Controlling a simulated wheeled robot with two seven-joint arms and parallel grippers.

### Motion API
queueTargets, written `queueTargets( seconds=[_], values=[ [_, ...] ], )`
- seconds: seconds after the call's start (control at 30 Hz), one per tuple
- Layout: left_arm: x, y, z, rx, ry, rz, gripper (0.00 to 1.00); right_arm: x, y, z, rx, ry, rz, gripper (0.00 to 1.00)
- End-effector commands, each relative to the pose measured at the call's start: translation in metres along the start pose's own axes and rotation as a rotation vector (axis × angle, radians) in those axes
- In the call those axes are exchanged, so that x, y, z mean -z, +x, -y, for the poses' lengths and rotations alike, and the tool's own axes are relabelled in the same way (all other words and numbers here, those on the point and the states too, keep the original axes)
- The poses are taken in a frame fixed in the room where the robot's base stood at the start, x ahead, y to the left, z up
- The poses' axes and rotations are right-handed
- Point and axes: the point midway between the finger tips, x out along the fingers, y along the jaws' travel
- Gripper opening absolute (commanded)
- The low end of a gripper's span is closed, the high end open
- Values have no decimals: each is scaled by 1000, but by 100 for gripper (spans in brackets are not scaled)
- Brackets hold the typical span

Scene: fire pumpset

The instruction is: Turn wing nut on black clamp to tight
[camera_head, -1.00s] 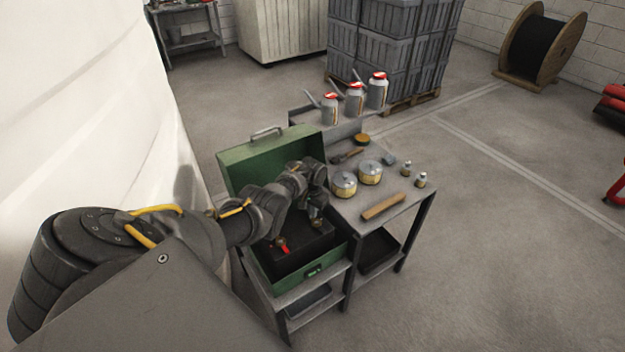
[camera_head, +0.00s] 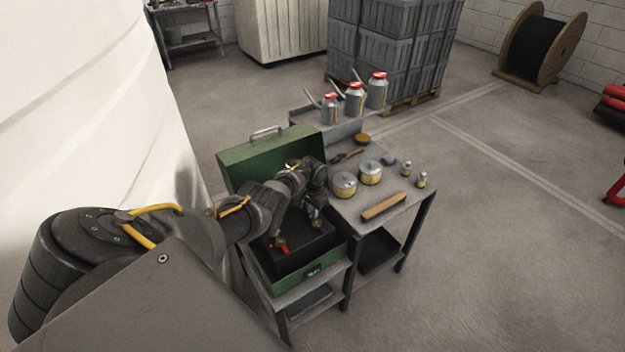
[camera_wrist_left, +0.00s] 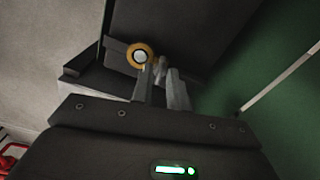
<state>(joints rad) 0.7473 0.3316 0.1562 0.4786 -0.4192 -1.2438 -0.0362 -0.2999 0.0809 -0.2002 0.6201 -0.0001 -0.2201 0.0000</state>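My left gripper (camera_head: 316,215) reaches down into an open green toolbox (camera_head: 262,157) on the workbench. A round brass-coloured piece with a pale centre (camera_wrist_left: 140,57) shows just beyond and left of the fingertips; contact cannot be told. A small red-and-brass part (camera_head: 279,246) lies in the dark inside of the toolbox, left of the gripper. I cannot clearly make out the black clamp or its wing nut. My right gripper is not in view.
The grey workbench (camera_head: 395,213) holds two tins (camera_head: 357,178), small bottles (camera_head: 421,180), a wooden block (camera_head: 384,207) and a brush. Red-topped cans (camera_head: 355,99) stand on its back shelf. A white tank (camera_head: 90,110) rises at left.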

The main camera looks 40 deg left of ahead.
Motion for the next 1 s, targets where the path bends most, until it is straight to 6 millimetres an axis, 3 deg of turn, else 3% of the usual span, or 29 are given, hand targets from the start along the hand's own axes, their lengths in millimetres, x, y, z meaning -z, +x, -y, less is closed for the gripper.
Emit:
queueTargets(
  seconds=[0.1, 0.43, 0.73, 1.0],
  values=[
    [-1, 0, 0, 0, 0, 2, 28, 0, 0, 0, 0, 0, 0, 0],
    [-1, -6, 0, -1, 0, 3, 28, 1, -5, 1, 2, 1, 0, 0],
    [0, -62, 0, 1, 0, 0, 28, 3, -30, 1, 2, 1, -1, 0],
    [0, -99, -1, -1, 0, 1, 28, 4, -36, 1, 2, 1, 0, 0]
  ],
)
